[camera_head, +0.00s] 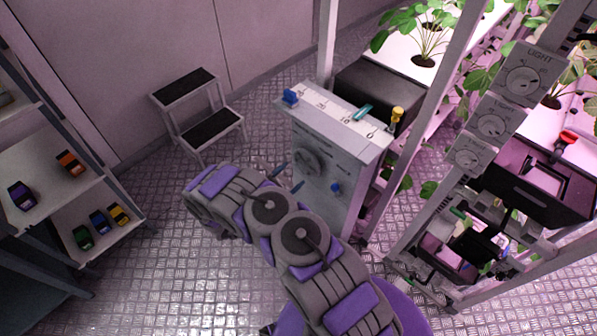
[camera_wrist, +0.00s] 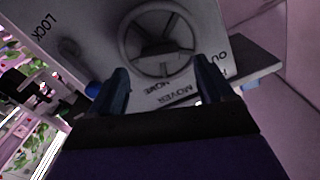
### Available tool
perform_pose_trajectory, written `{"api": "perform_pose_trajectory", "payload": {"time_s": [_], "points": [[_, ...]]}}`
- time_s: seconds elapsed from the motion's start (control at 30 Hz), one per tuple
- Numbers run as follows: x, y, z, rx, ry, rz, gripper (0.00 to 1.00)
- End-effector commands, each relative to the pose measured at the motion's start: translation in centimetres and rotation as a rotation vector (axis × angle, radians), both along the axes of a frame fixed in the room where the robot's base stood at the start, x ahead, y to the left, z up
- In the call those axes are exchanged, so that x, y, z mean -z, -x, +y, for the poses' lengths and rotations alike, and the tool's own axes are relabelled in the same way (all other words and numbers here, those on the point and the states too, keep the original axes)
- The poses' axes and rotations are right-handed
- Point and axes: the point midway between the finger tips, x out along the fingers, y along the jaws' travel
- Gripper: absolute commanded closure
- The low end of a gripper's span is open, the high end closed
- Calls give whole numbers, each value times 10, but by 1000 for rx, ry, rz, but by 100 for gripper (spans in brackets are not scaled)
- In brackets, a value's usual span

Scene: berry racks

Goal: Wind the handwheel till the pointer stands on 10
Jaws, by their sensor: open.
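The handwheel (camera_head: 307,161) is a grey spoked wheel on the front face of a grey cabinet (camera_head: 326,208). It shows large in the wrist view (camera_wrist: 164,48), beyond my fingertips. A white scale strip (camera_head: 325,105) runs along the cabinet's top, with a teal piece (camera_head: 362,112) lying across it that looks like the pointer. The scale figures are too small to read surely. My gripper (camera_head: 285,178) is open and empty in front of the wheel. In the wrist view its two fingers (camera_wrist: 163,86) stand apart, below the wheel's rim; contact cannot be told.
A blue knob (camera_head: 336,187) sits low on the cabinet face. A blue block (camera_head: 290,97) and a yellow knob (camera_head: 397,114) are on its top. A step stool (camera_head: 199,115) stands behind left. Plant racks (camera_head: 440,135) crowd the right.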

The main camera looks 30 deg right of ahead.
Motion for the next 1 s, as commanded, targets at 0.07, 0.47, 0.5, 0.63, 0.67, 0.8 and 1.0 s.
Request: {"api": "perform_pose_trajectory", "payload": {"time_s": [0.07, 0.47, 0.5, 0.63, 0.67, 0.8, 1.0], "points": [[2, -4, -13, 3, 1, 1, 19], [0, -15, -42, -1, 2, 2, 19], [0, -15, -42, -2, 3, 2, 19], [0, -15, -43, -2, 3, 2, 19], [0, -15, -42, -2, 3, 2, 19], [0, -15, -42, -2, 3, 2, 27], [0, -15, -42, -2, 3, 2, 46]]}}
